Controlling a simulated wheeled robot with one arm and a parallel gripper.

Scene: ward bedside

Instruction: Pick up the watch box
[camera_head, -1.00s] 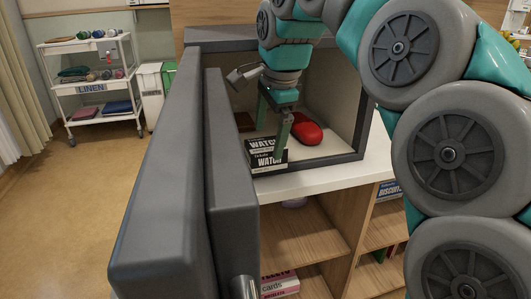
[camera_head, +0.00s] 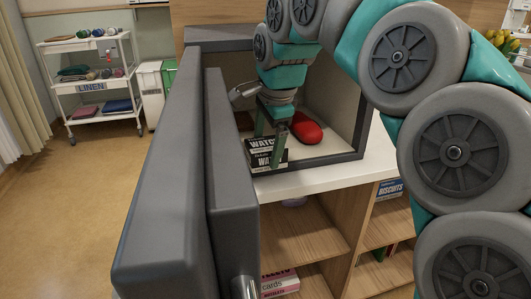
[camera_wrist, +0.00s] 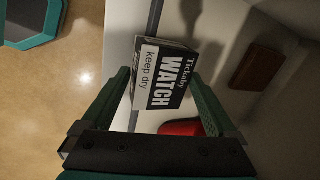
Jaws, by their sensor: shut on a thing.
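The watch box (camera_head: 257,161), dark with a white label panel and "WATCH" lettering, is at the front of the open safe (camera_head: 318,161). In the wrist view the watch box (camera_wrist: 172,82) lies between my two green fingers, its printed face turned to the camera. My gripper (camera_head: 268,151) is shut on it, one finger on each side; the fingers also show in the wrist view (camera_wrist: 160,78). One finger hides part of the box in the head view. I cannot tell whether the box still touches the safe floor.
A red object (camera_head: 306,129) lies deeper in the safe, and a brown block (camera_wrist: 257,68) lies beside it. The thick grey safe door (camera_head: 170,180) stands open at left. Shelves (camera_head: 305,230) are below. A linen cart (camera_head: 90,87) stands far left.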

